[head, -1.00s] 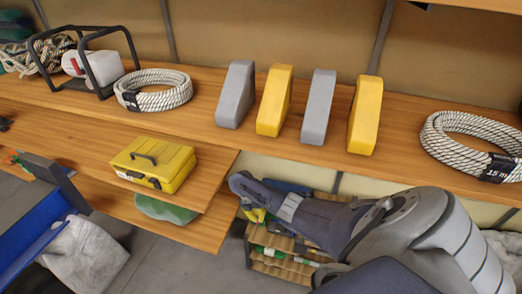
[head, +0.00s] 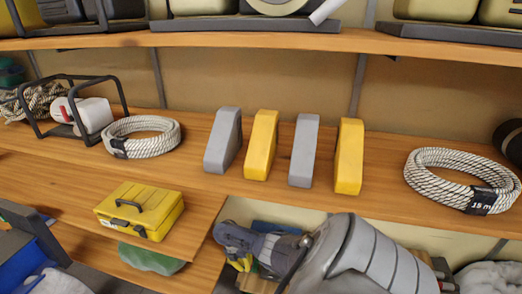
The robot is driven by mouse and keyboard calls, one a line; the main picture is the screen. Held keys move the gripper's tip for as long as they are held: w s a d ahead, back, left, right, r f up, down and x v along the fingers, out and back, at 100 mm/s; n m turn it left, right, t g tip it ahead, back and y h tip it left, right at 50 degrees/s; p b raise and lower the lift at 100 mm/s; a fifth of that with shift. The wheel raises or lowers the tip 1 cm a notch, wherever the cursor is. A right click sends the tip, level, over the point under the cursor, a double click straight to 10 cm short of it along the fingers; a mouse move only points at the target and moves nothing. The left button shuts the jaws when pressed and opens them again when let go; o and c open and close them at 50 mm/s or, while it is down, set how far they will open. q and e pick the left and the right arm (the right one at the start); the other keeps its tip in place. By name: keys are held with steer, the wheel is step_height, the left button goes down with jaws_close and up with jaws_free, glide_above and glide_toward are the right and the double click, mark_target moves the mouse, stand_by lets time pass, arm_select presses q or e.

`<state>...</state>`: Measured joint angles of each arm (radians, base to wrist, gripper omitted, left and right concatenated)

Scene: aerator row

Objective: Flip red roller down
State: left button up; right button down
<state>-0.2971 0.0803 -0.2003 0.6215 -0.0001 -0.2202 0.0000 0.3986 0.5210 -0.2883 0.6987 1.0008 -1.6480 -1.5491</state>
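No clearly red roller shows. The only red near the bench back is a small patch on a white rounded container (head: 95,114) inside a black tube frame (head: 72,108) at the left. Four wedge blocks stand in a row on the wooden bench: grey (head: 223,141), yellow (head: 261,145), grey (head: 304,150) and yellow (head: 349,157). My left gripper is not in view.
A yellow toolbox (head: 141,211) sits on a lower board. An upper shelf (head: 240,41) carries boxes and a roll. The bench is clear between the hoses and blocks.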

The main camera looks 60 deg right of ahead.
steer(key=shift+f, duration=0.1)
stand_by(0.5)
steer(key=v, duration=1.2)
steer(key=shift+w, duration=0.1)
stand_by(0.4)
